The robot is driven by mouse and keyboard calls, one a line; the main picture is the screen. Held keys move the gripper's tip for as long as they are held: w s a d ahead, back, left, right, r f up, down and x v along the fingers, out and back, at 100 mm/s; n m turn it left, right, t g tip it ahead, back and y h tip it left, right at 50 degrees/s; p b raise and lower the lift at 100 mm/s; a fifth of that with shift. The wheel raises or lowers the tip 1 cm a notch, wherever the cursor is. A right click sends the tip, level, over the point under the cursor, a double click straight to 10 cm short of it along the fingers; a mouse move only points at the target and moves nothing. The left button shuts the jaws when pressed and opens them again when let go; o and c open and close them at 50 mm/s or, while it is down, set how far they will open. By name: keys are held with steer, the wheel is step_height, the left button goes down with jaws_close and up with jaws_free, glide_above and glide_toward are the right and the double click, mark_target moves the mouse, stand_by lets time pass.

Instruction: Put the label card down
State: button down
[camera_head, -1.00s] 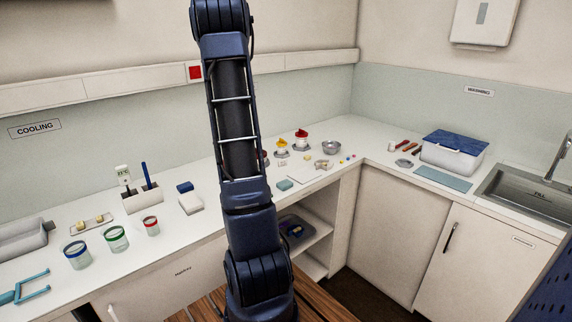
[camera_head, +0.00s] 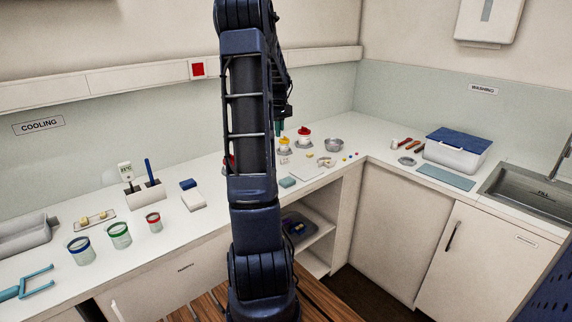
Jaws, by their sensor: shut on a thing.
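My arm (camera_head: 250,150) rises through the middle of the view. A dark far link of it (camera_head: 283,85) shows just right of the upper arm, above the back of the counter. My gripper itself is hidden behind the arm, so its jaws and anything in them cannot be seen. I cannot make out a label card anywhere in view. A flat white piece (camera_head: 307,173) lies on the counter right of my arm, but I cannot tell what it is.
The white counter (camera_head: 110,275) holds several jars, including a green-banded jar (camera_head: 118,235), a pen holder (camera_head: 146,195) and a blue-and-white block (camera_head: 193,199) on the left. A metal bowl (camera_head: 333,145), a blue-lidded box (camera_head: 457,150) and the sink (camera_head: 530,190) are on the right.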

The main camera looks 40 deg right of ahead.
mark_target(280, 176)
step_height(280, 176, down, 20)
steer(key=shift+r, duration=0.25)
stand_by(0.4)
steer(key=shift+f, duration=0.15)
steer(key=c, duration=1.6)
jaws_free()
